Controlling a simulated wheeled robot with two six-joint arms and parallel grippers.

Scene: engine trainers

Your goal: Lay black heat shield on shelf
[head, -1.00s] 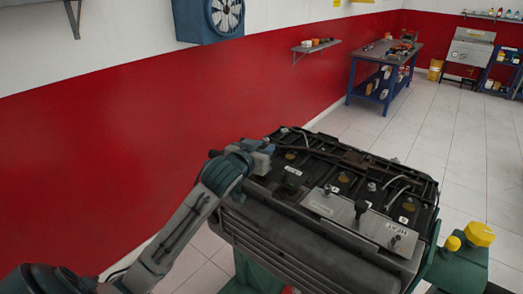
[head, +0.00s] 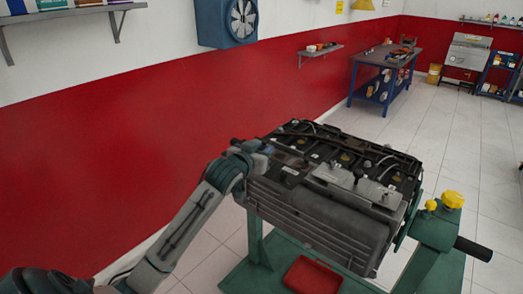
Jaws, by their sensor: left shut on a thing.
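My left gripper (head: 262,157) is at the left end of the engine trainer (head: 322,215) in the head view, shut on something. The jaws and what they hold are small and dark against the engine, so I cannot clearly tell the outline of the black heat shield. A grey plate lies on the engine top, with a dark knob standing on it. A small wall shelf (head: 322,50) at the back carries a few small items. Another wall shelf (head: 70,12) at the upper left holds several containers. My right gripper is out of view.
The engine sits on a green stand (head: 254,238) with a red tray (head: 312,274) below. Yellow knobs (head: 453,200) and a black handle (head: 474,249) stick out at its right. A blue workbench (head: 380,82) stands at the back. The tiled floor at right is open.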

